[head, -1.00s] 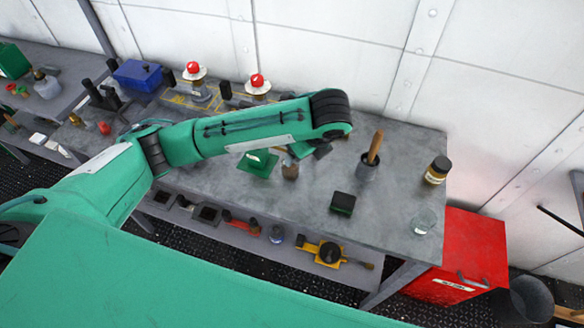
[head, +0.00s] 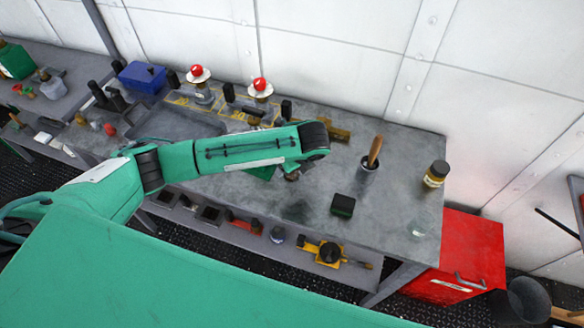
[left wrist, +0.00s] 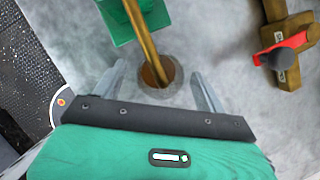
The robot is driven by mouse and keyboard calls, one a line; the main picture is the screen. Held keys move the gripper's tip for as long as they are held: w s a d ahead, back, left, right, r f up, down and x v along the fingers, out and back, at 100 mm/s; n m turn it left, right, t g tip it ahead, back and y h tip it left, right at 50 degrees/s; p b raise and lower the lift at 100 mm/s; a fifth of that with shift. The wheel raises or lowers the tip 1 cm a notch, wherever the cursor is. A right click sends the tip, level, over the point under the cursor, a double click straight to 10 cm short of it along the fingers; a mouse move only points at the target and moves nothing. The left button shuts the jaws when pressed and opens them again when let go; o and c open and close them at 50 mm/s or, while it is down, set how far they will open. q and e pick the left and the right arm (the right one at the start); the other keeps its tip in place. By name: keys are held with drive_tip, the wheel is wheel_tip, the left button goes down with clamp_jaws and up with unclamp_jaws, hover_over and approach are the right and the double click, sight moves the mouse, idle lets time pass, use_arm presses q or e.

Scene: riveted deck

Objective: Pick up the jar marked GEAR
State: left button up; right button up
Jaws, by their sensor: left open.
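A jar with a dark lid and amber contents (head: 436,174) stands near the bench's right end; its label is too small to read. No GEAR marking is readable. In the head view, my left forearm hides most of my left gripper. In the left wrist view, my left gripper (left wrist: 157,70) is open and points down at the bench. A round pot with a brown inside (left wrist: 150,76) shows between its fingers, apart from them, and a brass-coloured rod (left wrist: 140,28) crosses over it. My right gripper is not in view.
A dark cup with a wooden handle (head: 368,163) and a black-green block (head: 343,205) stand on the grey bench (head: 390,205). Red-topped items (head: 199,74) stand at the back. A wooden piece with a red part (left wrist: 292,42) lies right in the wrist view.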

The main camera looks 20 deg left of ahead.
use_arm(q)
drive_tip(key=shift+x, duration=1)
drive_tip(key=c, duration=1.1)
drive_tip(key=shift+c, duration=0.3)
drive_tip(key=shift+r, duration=0.1)
